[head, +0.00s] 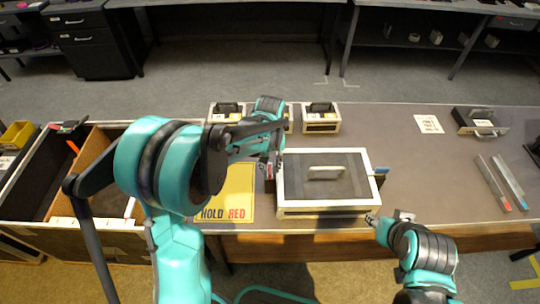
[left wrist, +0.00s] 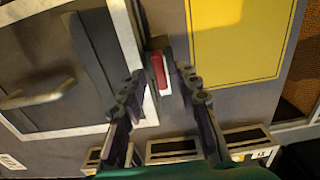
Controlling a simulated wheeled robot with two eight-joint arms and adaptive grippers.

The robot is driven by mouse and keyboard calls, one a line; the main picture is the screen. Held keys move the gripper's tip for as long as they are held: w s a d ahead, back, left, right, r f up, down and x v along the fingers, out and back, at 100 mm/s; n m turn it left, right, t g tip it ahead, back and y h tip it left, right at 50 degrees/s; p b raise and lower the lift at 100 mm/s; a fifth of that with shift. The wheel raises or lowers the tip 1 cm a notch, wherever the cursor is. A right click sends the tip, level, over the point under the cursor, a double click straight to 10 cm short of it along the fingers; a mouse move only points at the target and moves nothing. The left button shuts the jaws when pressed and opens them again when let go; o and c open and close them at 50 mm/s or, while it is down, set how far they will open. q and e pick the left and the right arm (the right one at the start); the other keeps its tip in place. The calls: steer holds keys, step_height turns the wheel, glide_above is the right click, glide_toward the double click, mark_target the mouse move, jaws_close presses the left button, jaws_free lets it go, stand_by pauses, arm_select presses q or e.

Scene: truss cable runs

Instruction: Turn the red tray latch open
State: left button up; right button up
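The tray (head: 325,206) is a shallow case with a dark lid, pale rim and raised handle, near the table's front edge. Its red latch (left wrist: 159,73) sits on the tray's left side and partly shows in the head view (head: 269,171). A blue latch (head: 381,171) is on the right side. My left gripper (left wrist: 161,88) is open, its two fingers on either side of the red latch; I cannot tell whether they touch it. My right gripper (head: 378,219) is low by the tray's front right corner; its fingers are too small to read.
A yellow card (head: 228,190) reading "HOLD RED" lies left of the tray. Small cases (head: 320,118) stand behind it. An open-topped bin (head: 107,203) is at the left. Metal strips (head: 502,182) and another case (head: 480,121) lie at the right. Table space right of the tray is clear.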

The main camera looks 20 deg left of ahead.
mark_target(270, 169)
arm_select(q)
step_height(270, 169, up, 11)
steer(key=shift+f, duration=0.15)
stand_by(0.5)
steer(key=s+a+m+t, duration=0.2)
steer(key=s+t, duration=0.5)
steer(key=s, duration=1)
steer(key=shift+a+r+m, duration=0.2)
steer(key=shift+r+m, duration=0.1)
steer(key=shift+m, duration=0.4)
